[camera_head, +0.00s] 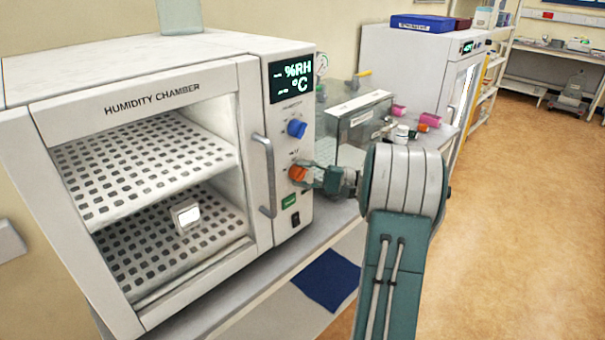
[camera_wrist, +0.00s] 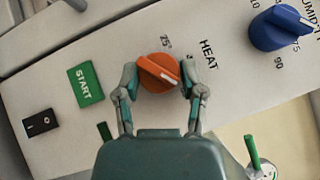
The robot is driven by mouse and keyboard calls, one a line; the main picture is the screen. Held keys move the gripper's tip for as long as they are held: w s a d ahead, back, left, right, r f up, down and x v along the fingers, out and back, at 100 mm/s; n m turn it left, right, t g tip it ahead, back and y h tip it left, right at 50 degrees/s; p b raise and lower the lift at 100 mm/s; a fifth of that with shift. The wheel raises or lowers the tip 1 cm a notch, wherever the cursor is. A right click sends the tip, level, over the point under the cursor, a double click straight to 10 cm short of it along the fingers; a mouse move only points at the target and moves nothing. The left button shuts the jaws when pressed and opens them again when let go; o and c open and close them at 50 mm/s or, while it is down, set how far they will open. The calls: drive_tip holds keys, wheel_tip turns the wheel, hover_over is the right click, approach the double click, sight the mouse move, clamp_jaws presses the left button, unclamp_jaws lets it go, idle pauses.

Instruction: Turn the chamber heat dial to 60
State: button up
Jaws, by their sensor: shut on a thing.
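The orange heat dial (camera_head: 297,173) is on the front panel of the white humidity chamber (camera_head: 140,57), below the blue humidity dial (camera_head: 296,128). My gripper (camera_head: 309,176) reaches it from the right. In the wrist view my gripper (camera_wrist: 158,80) has one finger on each side of the orange dial (camera_wrist: 157,73), shut on it. The dial's white pointer mark aims to the lower right in that view. Other heat numbers are hidden by the fingers or too small to read.
The wrist view shows the green START button (camera_wrist: 86,85), the black power switch (camera_wrist: 39,123) and the blue dial (camera_wrist: 280,27) near my gripper. The chamber's door handle (camera_head: 267,175) stands left of the dials. A clear box (camera_head: 358,127) is to the right.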

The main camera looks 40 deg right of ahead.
drive_tip(key=shift+f+m+t, duration=0.3)
drive_tip(key=shift+m+t, duration=0.2)
drive_tip(key=shift+m, duration=0.2)
drive_tip(key=o, duration=1.1)
drive_tip(key=shift+o, duration=0.2)
drive_tip(key=shift+d, duration=0.1)
drive_tip(key=v, duration=0.7)
drive_tip(key=shift+d+f, duration=0.25)
